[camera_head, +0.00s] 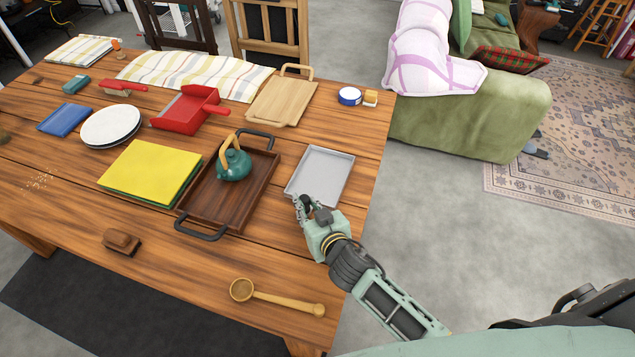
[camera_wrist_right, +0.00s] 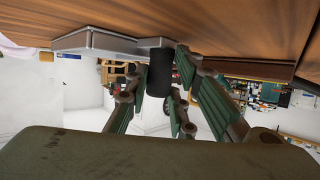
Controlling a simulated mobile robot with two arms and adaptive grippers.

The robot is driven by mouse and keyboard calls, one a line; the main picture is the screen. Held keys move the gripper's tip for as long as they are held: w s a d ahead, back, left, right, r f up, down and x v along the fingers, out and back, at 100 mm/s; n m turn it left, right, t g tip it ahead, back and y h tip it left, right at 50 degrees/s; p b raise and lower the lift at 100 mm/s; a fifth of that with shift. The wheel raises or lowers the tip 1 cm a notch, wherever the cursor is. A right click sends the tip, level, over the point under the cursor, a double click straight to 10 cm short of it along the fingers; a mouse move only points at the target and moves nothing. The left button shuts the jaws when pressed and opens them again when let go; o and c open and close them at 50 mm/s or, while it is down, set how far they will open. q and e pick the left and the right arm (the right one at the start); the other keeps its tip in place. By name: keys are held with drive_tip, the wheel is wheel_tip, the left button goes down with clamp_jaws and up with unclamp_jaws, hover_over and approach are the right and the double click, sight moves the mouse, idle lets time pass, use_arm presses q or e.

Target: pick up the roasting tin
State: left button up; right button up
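The roasting tin (camera_head: 320,175) is a shallow grey rectangular tray lying flat near the table's right edge. My right gripper (camera_head: 301,205) is at its near-left corner in the head view. In the right wrist view the tin (camera_wrist_right: 95,41) shows at the top as a thin metal side, just beyond the fingers. I cannot tell whether a fingertip touches the tin. My left gripper is not in view.
A dark wooden tray (camera_head: 246,199) with black handles stands close left of the tin, holding a teal kettle (camera_head: 234,164). A wooden ladle (camera_head: 278,297) lies at the front. A cutting board (camera_head: 283,101) and a blue-white tin (camera_head: 349,96) lie behind.

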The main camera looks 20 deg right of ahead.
clamp_jaws()
drive_tip(key=shift+r, duration=0.15)
